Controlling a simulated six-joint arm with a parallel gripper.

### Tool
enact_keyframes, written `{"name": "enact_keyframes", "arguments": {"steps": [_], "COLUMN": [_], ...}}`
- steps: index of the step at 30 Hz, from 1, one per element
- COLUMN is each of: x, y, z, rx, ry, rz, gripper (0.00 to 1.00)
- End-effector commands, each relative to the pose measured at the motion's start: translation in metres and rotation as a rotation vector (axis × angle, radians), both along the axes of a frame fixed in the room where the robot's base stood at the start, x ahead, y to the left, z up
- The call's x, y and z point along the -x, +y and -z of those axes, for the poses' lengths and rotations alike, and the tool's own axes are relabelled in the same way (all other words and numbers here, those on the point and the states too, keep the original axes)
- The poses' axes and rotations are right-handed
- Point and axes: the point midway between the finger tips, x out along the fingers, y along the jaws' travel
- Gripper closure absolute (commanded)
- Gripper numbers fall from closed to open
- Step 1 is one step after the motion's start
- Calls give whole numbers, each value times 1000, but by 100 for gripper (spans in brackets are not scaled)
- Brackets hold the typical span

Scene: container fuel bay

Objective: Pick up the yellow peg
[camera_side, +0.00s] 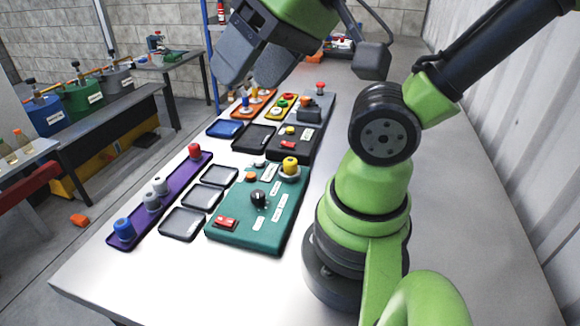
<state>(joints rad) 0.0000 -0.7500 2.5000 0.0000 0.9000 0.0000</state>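My gripper (250,82) hangs at the top of the view with two dark fingers apart, open, above the far trays. Between and below the fingertips, a small yellow piece (254,86) shows at the orange tray (263,97); the gripper partly hides that area, and I cannot tell whether it is a peg. A blue-and-white peg (246,105) stands on the same tray. A yellow knob-like piece (290,165) sits upright on a grey collar on the green panel (265,232), well apart from the gripper.
A purple tray (172,188) holds blue, grey and red pegs. Empty black trays (183,223) lie beside it. A black panel (300,146) and a grey box with a red button (320,87) stand farther back. The table's near end is clear.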

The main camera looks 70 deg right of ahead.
Motion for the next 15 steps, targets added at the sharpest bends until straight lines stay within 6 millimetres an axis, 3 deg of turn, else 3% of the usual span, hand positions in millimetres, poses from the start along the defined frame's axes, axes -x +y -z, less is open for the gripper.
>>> {"name": "enact_keyframes", "arguments": {"steps": [10,15], "x": [-7,-33], "y": [-7,-43], "z": [3,22], "rx": [26,134], "ry": [25,143], "rz": [12,45], "gripper": [37,37]}}
